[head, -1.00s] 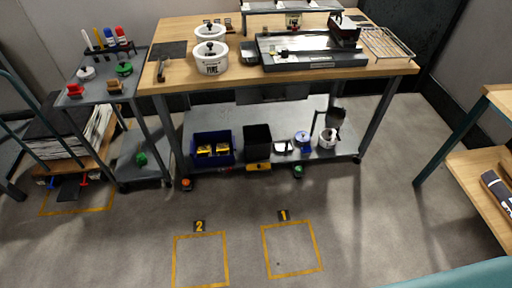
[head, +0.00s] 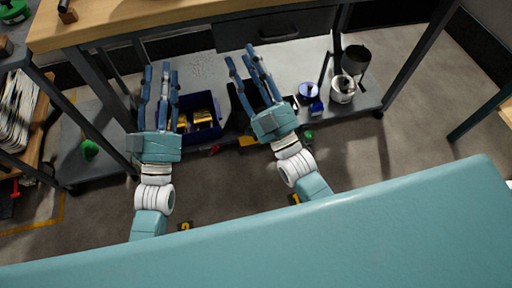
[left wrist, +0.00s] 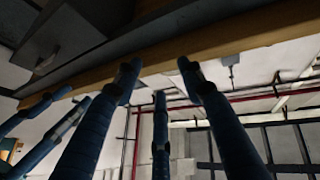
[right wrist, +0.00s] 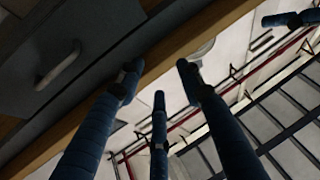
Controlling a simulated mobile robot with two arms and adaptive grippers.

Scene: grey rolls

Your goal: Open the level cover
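No level cover can be made out in the present views. Only the front strip of the wooden tabletop (head: 160,18) shows in the head view. My left gripper (head: 160,72) is raised in front of the bench's left part, fingers spread, open and empty. My right gripper (head: 247,58) is open and empty in front of the bench's middle, below the dark drawer (head: 318,24). In the left wrist view the fingers (left wrist: 160,80) point up past the bench's underside and wooden edge. The right wrist fingers (right wrist: 158,78) also point up, near a drawer handle (right wrist: 57,80).
The lower shelf (head: 200,68) holds a blue bin (head: 207,131) with yellow items, a blue-lidded jar (head: 308,91), a white pot (head: 342,92) and a black pan (head: 356,57). A grey cart (head: 95,110) stands left. Floor is clear at the right (head: 415,120).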

